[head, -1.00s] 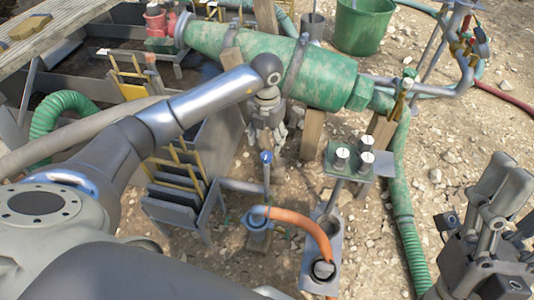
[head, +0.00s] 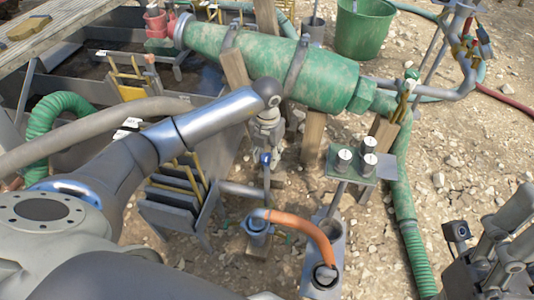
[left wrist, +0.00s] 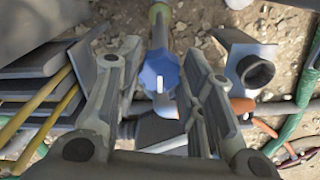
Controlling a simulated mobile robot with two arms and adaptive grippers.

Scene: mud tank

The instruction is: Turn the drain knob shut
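The drain knob is a small blue scalloped knob (head: 265,158) on a pipe below the big green cylinder. In the left wrist view the blue knob (left wrist: 160,70) appears between my left gripper's two fingers. My left gripper (head: 267,138) points down just above the knob in the head view, and its fingers (left wrist: 158,60) are spread apart. I cannot tell whether they touch the knob. My right gripper (head: 500,235) is at the lower right of the head view, partly cut off, and its opening is unclear.
The green cylinder (head: 320,80) lies behind the knob on wooden posts. An orange hose (head: 312,228) and blue fitting (head: 257,228) are in front. Grey slats (head: 178,205) stand to the left.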

